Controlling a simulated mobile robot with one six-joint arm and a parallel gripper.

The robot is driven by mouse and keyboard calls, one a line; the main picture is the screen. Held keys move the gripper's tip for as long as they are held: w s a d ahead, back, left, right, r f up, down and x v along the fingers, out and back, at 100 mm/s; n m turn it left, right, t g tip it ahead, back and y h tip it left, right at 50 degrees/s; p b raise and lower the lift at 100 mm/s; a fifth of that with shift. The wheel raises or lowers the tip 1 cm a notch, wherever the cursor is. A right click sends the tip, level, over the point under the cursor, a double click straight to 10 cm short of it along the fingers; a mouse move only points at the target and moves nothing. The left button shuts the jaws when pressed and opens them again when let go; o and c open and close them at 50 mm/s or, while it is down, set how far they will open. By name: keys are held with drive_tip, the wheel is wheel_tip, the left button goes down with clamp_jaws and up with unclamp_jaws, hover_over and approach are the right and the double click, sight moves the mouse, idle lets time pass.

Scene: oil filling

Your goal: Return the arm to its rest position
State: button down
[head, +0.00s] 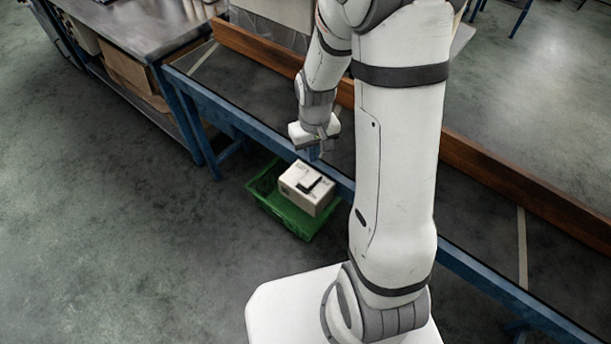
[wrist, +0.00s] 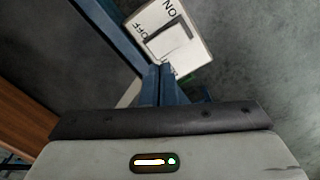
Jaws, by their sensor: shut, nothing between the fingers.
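My gripper (head: 314,152) hangs at the end of my bent arm, by the blue front edge of the bench (head: 265,130). Its blue fingers are together and hold nothing, as the wrist view also shows (wrist: 160,72).
The box sits in a green crate (head: 268,200) beside the bench. A brown wooden rail (head: 500,180) runs along the bench. A metal worktable (head: 140,25) with cardboard boxes under it stands at upper left. The floor (head: 120,240) at left is clear.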

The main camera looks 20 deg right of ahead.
drive_tip(key=s+r+t, duration=0.1)
drive_tip(key=s+r, duration=0.6)
drive_tip(key=r, duration=0.2)
drive_tip(key=s+r+m+t, duration=0.1)
drive_tip(key=s+r, duration=0.6)
drive_tip(key=r, duration=0.2)
drive_tip(key=shift+a+r+t, duration=0.3)
drive_tip(key=shift+a, duration=0.1)
